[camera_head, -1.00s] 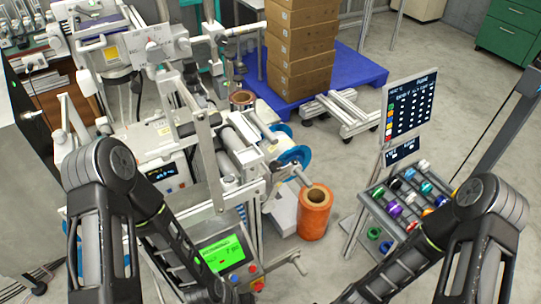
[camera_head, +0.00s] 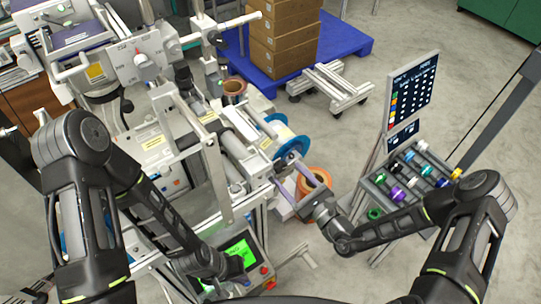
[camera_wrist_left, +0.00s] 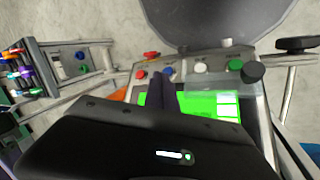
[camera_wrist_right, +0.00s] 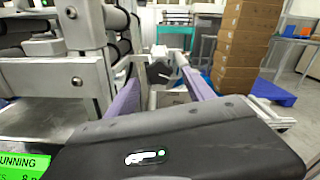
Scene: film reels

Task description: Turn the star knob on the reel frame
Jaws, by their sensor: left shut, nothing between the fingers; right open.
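The reel frame (camera_head: 232,150) stands left of centre in the head view, with blue-rimmed reels (camera_head: 290,140) at its right end. My right gripper (camera_head: 294,180) is at that end, open, its purple fingers spread. In the right wrist view a dark, knob-like shape (camera_wrist_right: 160,72) shows beyond and between the fingers. I cannot tell for sure that it is the star knob, or whether a finger touches it. My left gripper (camera_wrist_left: 178,92) is shut and empty, over the control panel's green screen (camera_wrist_left: 215,103) and close to its buttons.
An orange roll (camera_head: 319,178) stands just behind my right gripper. A rack of coloured spools (camera_head: 405,180) and a dark chart board (camera_head: 411,92) stand to the right. Boxes (camera_head: 285,45) sit on a blue pallet (camera_head: 345,38) behind.

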